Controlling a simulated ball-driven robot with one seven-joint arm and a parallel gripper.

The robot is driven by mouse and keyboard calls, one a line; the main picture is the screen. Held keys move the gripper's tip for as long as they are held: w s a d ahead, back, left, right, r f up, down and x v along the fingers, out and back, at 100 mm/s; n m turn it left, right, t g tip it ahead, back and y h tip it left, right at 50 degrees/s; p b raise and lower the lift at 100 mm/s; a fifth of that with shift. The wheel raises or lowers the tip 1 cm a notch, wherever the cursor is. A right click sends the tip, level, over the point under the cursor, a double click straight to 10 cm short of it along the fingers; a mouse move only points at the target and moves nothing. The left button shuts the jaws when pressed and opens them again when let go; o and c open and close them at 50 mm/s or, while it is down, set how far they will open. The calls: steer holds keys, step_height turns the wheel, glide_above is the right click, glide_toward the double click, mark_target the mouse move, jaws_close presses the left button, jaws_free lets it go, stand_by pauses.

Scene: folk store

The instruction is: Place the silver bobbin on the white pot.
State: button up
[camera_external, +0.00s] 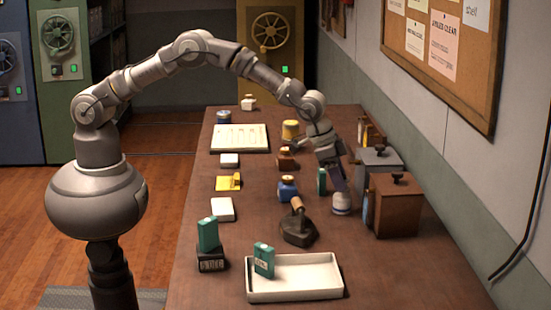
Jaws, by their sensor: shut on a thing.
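My gripper (341,197) points down over the right part of the table, left of the brown box. It is shut on a pale, silvery round thing at its tip, which looks like the silver bobbin (342,210). The fingers hide its upper part. It is at or just above the tabletop; I cannot tell whether it touches. A small white pot (248,103) with a stopper-like top stands upright at the far end of the table, well away from my gripper.
A brown box (394,205) and grey box (378,165) stand close right of my gripper. A blue pot (288,189), green box (322,181) and dark iron (298,229) are to its left. A yellow bobbin (290,130) and white board (239,138) lie farther back. A white tray (294,277) is in front.

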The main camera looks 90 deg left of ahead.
steer(key=shift+f, duration=0.7)
steer(key=shift+f, duration=0.15)
steer(key=o, duration=1)
